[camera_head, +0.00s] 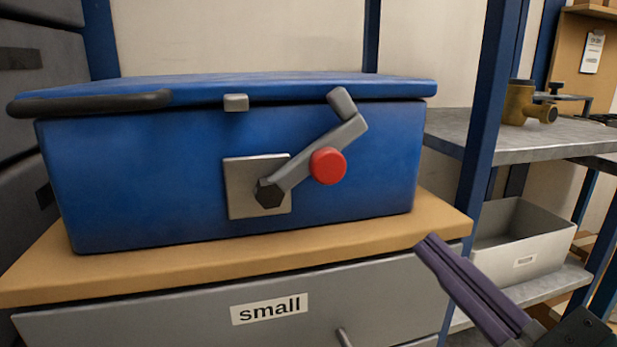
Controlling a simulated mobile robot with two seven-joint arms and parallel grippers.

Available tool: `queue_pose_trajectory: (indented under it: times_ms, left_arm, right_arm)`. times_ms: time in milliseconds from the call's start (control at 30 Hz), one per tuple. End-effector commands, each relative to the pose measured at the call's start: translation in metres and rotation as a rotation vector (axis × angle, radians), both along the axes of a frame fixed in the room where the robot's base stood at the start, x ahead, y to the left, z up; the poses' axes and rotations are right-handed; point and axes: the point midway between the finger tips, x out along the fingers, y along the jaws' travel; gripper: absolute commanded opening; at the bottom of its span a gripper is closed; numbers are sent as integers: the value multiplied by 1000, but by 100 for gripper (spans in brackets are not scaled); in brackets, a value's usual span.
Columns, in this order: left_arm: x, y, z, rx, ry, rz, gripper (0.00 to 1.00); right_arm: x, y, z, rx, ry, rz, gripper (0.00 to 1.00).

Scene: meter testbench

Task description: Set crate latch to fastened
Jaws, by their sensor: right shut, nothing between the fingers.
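A blue crate (140,170) with its lid (300,83) down stands on a wooden top. On its front is a square metal plate (240,173) with a dark hex pivot. The grey latch lever (305,160) runs from the pivot up and to the right, ending in a bent tip near the lid edge. My right gripper (430,243) is shut and empty, below and right of the crate. My left gripper is out of view.
A grey drawer labelled "small" (269,309) is under the wooden top (360,243). A blue post (482,120) stands right of the crate. Beyond it, a shelf (470,130) holds a brass valve (522,103), with a grey bin (520,245) below.

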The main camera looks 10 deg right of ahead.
Motion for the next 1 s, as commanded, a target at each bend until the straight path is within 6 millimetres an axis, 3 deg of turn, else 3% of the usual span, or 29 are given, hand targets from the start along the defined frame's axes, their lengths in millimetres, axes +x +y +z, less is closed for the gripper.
queue_pose_trajectory:
  times_ms: [167,600,733,1000]
  left_arm:
    - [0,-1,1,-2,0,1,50]
    - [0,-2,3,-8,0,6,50]
    - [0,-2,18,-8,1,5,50]
    - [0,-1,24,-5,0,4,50]
  right_arm:
    - [15,2,4,0,-4,-2,0]
    - [99,19,25,2,-3,0,0]
    - [96,31,44,3,0,0,0]
    - [95,40,53,-2,0,0,0]
